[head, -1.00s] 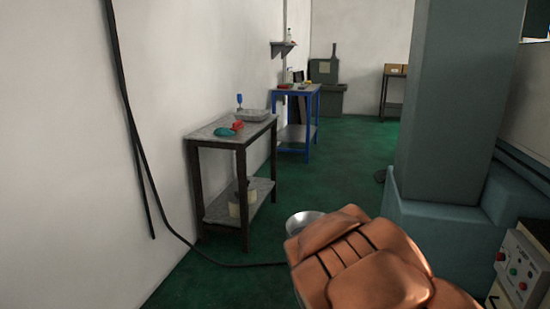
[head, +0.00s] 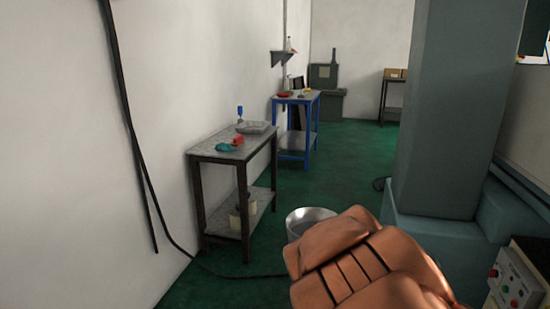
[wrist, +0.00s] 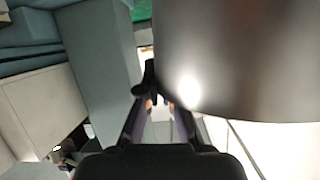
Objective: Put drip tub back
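The drip tub (head: 311,217) is a round grey metal vessel; in the head view it shows just beyond my copper-coloured arm, its opening facing up and its lower part partly hidden. In the wrist view the tub's smooth wall (wrist: 235,60) fills the upper right, very close. My gripper (wrist: 160,98) is at the tub's edge, one dark fingertip on the near side of the wall and the other hidden behind it. It looks shut on the tub's rim. The head view hides the fingers behind my arm.
A dark-legged two-shelf table (head: 210,150) stands by the left wall, with small items on top. A blue table (head: 298,130) is behind it. A grey-green machine column (head: 450,110) and a control box (head: 515,280) are on the right. Green floor (head: 345,160) is open between; a cable crosses it.

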